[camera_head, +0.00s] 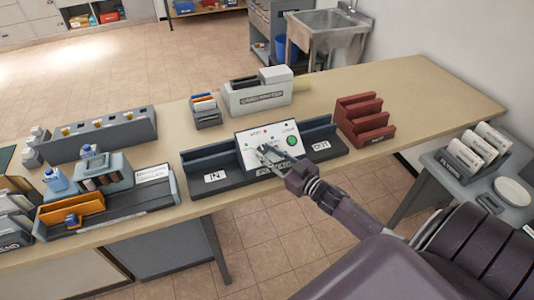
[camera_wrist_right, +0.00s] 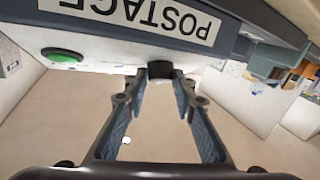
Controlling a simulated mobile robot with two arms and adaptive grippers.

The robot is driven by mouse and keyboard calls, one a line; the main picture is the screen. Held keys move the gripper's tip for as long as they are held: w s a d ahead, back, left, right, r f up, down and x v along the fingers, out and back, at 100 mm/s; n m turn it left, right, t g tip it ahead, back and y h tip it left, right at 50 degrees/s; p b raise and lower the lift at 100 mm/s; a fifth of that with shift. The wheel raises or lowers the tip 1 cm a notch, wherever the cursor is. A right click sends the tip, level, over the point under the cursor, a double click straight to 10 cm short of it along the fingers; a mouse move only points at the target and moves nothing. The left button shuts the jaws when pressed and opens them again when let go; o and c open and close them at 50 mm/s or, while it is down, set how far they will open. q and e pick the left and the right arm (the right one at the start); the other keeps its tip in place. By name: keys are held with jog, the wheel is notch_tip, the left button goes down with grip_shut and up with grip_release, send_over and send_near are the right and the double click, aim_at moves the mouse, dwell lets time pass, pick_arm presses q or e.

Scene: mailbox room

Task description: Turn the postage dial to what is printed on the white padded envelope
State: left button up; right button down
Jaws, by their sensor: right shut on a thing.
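The postage machine (camera_head: 252,141) has a light sloped panel with a green round button (camera_head: 292,141) and small coloured marks. It stands in the middle of the dark franking base on the table. In the right wrist view its POSTAGE label (camera_wrist_right: 140,15) appears upside down beside the green button (camera_wrist_right: 62,55). My right gripper (camera_head: 268,155) is at the panel's front, its fingers shut around the dark dial knob (camera_wrist_right: 159,69). The fingers hide most of the dial in the head view. I cannot pick out the white padded envelope or read its print. My left gripper is not in view.
The dark base has an IN side (camera_head: 215,177) and an OUT side (camera_head: 321,147). A red rack (camera_head: 365,120) stands right of it, a white card printer (camera_head: 258,96) behind. A tray with orange envelopes (camera_head: 75,212) is at left. The table's right end is clear.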

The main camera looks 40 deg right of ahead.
jog(key=n+y, duration=0.1)
jog(key=n+g, duration=0.1)
jog(key=shift+d+n+y, duration=0.3)
jog(key=shift+y, duration=0.1)
jog(key=shift+w+d+n+g+y+b, duration=0.15)
jog(key=shift+n+g+y+b, duration=0.55)
jog(key=shift+n+y, duration=0.3)
jog(key=n+g+y+b, duration=0.1)
jog(key=n, duration=0.1)
jog(key=n+g+y+b, duration=0.1)
jog(key=n, duration=0.1)
jog(key=shift+w+d+r+g+b, duration=0.15)
jog(key=shift+d+g+b, duration=0.05)
jog(key=shift+g+b, duration=0.15)
jog(key=shift+w+r+n+g+y+b, duration=0.1)
jog(key=shift+r+n+g+y+b, duration=0.15)
jog(key=shift+n+g+y+b, duration=0.65)
jog(key=shift+n+g, duration=0.25)
jog(key=shift+n, duration=0.25)
jog(key=c, duration=1.6)
grip_release()
jog(key=shift+a, duration=0.1)
